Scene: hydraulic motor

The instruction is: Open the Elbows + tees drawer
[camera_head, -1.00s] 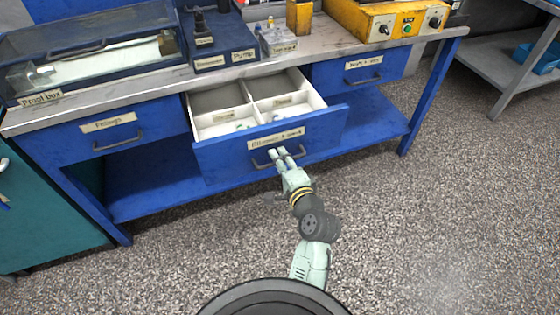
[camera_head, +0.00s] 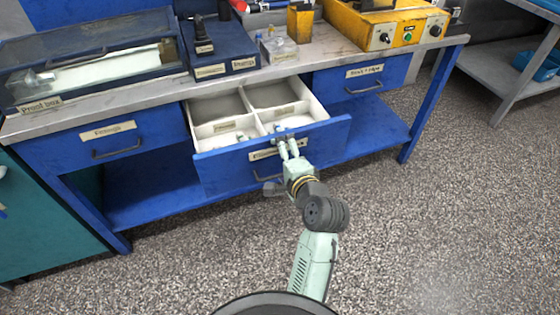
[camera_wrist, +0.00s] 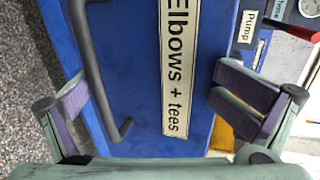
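The Elbows + tees drawer (camera_head: 225,175) is the middle blue drawer of the workbench and stands pulled out, showing its white divided inside (camera_head: 258,112). Its label (camera_wrist: 174,70) reads clearly in the wrist view and is partly covered by my fingers in the head view. The dark bar handle (camera_wrist: 92,65) is on the drawer front, on the left in the wrist view. My gripper (camera_head: 287,147) is at the drawer front, near its top edge and above the handle. In the wrist view my gripper (camera_wrist: 160,100) is open, its fingers wide apart with nothing gripped; the handle's end is near the left finger.
The closed Fittings drawer (camera_head: 125,143) is on the left and another closed drawer (camera_head: 350,80) is on the right. A proof box (camera_head: 90,65), a pump box (camera_head: 220,62) and a yellow control unit (camera_head: 395,30) stand on the bench. The floor in front is clear.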

